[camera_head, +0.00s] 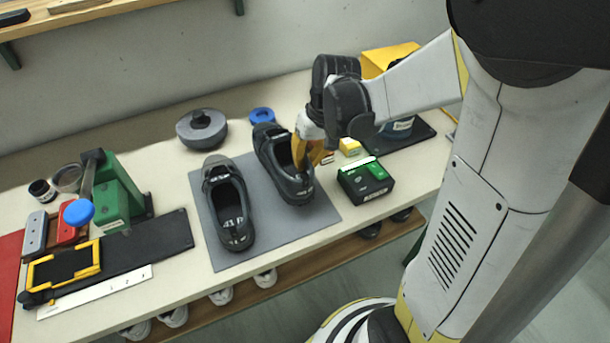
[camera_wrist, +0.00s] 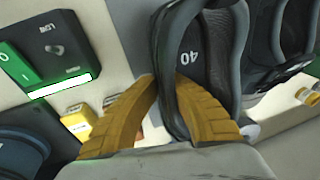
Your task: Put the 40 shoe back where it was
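The 40 shoe (camera_head: 273,150) is dark, at the right part of the grey mat (camera_head: 240,250). Its number shows on the insole in the wrist view (camera_wrist: 190,58). My gripper (camera_head: 306,160) has yellow fingers, closed in on the shoe's side wall. In the wrist view (camera_wrist: 167,82) one finger is inside the shoe's opening and the other outside. I cannot tell whether the sole touches the mat. The matching 41 shoe (camera_head: 232,215) stands on the mat to the left; part of it shows at the right of the wrist view (camera_wrist: 282,35).
A black and green switch box (camera_head: 365,180) stands right of the mat, with small yellow blocks (camera_head: 350,146) behind it. A round grey lidded thing (camera_head: 202,130) and a blue ring (camera_head: 262,116) are behind. A green press (camera_head: 115,200) is at left. More shoes (camera_head: 220,295) are below the table.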

